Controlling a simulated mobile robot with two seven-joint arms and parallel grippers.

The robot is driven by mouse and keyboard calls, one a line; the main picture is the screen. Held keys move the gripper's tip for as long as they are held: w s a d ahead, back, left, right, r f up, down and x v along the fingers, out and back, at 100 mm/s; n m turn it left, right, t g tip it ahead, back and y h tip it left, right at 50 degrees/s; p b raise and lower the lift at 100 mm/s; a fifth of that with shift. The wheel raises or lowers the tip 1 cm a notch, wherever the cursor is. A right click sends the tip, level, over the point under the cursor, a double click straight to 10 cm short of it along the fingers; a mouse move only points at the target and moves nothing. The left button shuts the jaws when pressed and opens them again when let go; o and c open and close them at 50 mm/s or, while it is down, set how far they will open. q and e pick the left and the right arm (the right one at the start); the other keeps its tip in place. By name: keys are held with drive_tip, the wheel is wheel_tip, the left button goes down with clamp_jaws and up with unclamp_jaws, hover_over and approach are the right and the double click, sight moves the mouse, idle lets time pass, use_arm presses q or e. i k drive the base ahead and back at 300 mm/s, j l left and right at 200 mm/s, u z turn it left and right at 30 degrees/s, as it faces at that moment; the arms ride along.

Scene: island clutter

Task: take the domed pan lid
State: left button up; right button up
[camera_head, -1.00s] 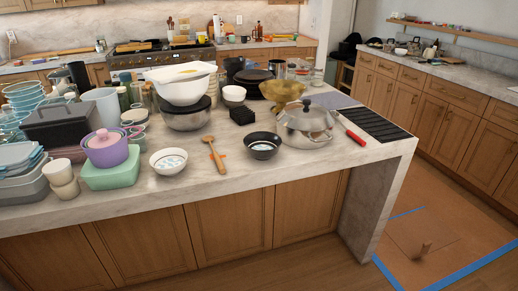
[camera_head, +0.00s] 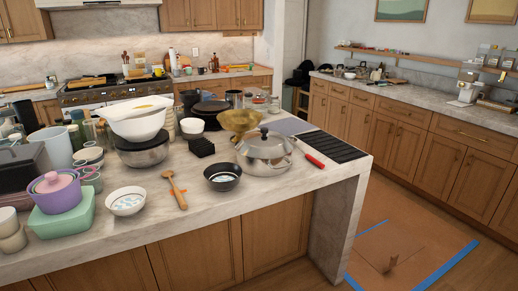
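The domed pan lid (camera_head: 265,144) is shiny metal with a dark knob on top. It sits on a steel pan (camera_head: 264,164) near the right end of the island. It looks slightly tilted, but I cannot tell how it is seated. Neither of my grippers shows in the head view.
The island counter (camera_head: 245,205) has a bare strip along its front edge. A red-handled utensil (camera_head: 314,161) lies right of the pan and a black bowl (camera_head: 223,177) left of it. A brass-coloured bowl (camera_head: 240,121) stands close behind.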

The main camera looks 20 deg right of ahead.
sight(263, 144)
drive_tip(key=i+l, duration=0.3)
drive_tip(key=i+l+u, duration=0.1)
drive_tip(key=i+l, duration=0.2)
drive_tip(key=l, duration=0.2)
drive_tip(key=i+l, duration=0.3)
drive_tip(key=l, duration=0.15)
drive_tip(key=u, duration=0.05)
